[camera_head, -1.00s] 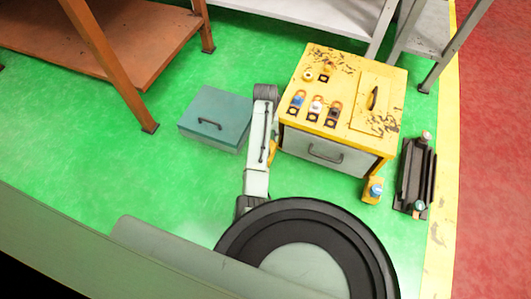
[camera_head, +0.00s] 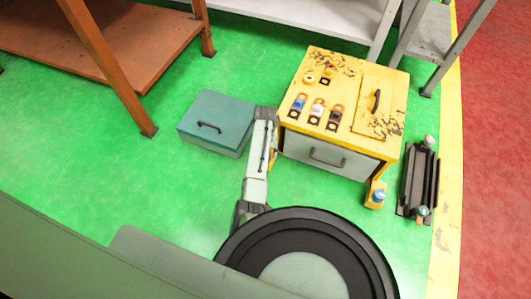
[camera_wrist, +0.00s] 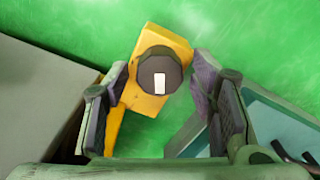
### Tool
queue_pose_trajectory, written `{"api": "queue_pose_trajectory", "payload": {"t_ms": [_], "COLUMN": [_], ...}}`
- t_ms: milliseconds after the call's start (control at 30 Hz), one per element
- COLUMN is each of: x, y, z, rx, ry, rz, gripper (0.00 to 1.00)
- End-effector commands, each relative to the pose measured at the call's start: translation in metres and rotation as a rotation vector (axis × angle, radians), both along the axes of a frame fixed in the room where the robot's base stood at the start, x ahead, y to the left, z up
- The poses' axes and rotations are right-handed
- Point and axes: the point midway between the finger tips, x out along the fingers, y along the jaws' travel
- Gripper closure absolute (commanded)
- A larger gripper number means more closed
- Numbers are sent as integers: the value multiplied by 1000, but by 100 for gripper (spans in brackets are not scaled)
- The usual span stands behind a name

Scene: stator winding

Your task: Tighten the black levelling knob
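The black levelling knob (camera_wrist: 159,73) has a white mark on top. It sits on a yellow foot bracket (camera_wrist: 148,104) in the wrist view. My gripper (camera_wrist: 158,66) is open, with one dark-padded finger on each side of the knob and a visible gap on both sides. The fingers do not appear to touch the knob. In the head view, my arm hides the knob and my gripper is not seen. The yellow cabinet (camera_head: 343,79) stands just right of my arm. A blue knob (camera_head: 378,196) sits on its front right foot.
A teal box (camera_head: 216,111) with a handle lies left of my arm; it also shows in the wrist view (camera_wrist: 262,107). A dark metal fixture (camera_head: 416,182) stands right of the cabinet. An orange-brown bench (camera_head: 112,42) is at upper left. Green floor between is clear.

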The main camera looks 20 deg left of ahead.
Motion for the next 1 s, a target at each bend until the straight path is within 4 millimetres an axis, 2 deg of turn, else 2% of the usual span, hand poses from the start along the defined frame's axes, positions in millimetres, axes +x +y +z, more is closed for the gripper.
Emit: {"api": "queue_pose_trajectory", "payload": {"t_ms": [67, 600, 1000], "x": [0, 0, 0], "y": [0, 0, 0], "z": [0, 0, 2], "rx": [0, 0, 1], "ry": [0, 0, 1], "rz": [0, 0, -89], "gripper": [56, 92, 92]}}
